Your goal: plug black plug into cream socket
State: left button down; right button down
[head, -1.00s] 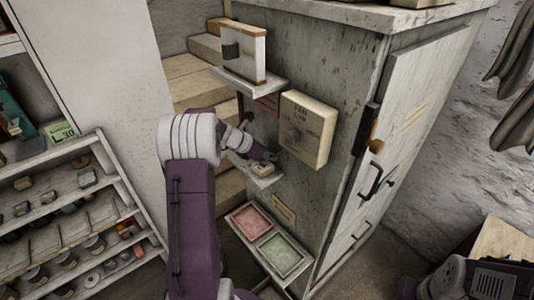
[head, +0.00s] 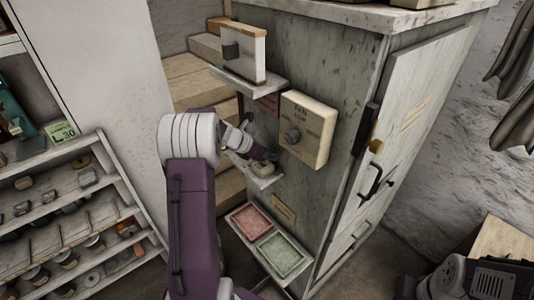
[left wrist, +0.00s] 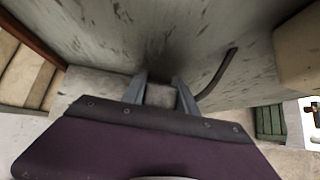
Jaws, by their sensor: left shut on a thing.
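My left gripper (head: 264,165) reaches down at a small pale shelf on the side of the worn grey cabinet. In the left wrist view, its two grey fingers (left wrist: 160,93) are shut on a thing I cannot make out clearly. A dark cord (left wrist: 218,75) curves up and right from beside the right finger, so I take the held thing for the black plug. A small cream block (head: 257,176), likely the cream socket, is on the shelf by the fingertips, partly covered. Whether plug and socket touch is hidden.
A cream box with a knob (head: 306,132) juts from the cabinet right of my gripper. A shelf (head: 250,80) with a switch box (head: 244,52) is above. Red (head: 251,219) and green (head: 280,255) trays lie below. A crowded rack (head: 70,210) stands left.

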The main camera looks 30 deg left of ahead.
pick_arm(q)
jog(key=shift+f+b, duration=0.75)
jog(key=shift+f, duration=0.25)
jog(key=shift+r+p, duration=0.6)
jog(key=shift+p, duration=0.1)
jog(key=shift+r, duration=0.1)
dwell(0.9)
jog(key=shift+f+b, duration=0.4)
jog(key=shift+f, duration=0.35)
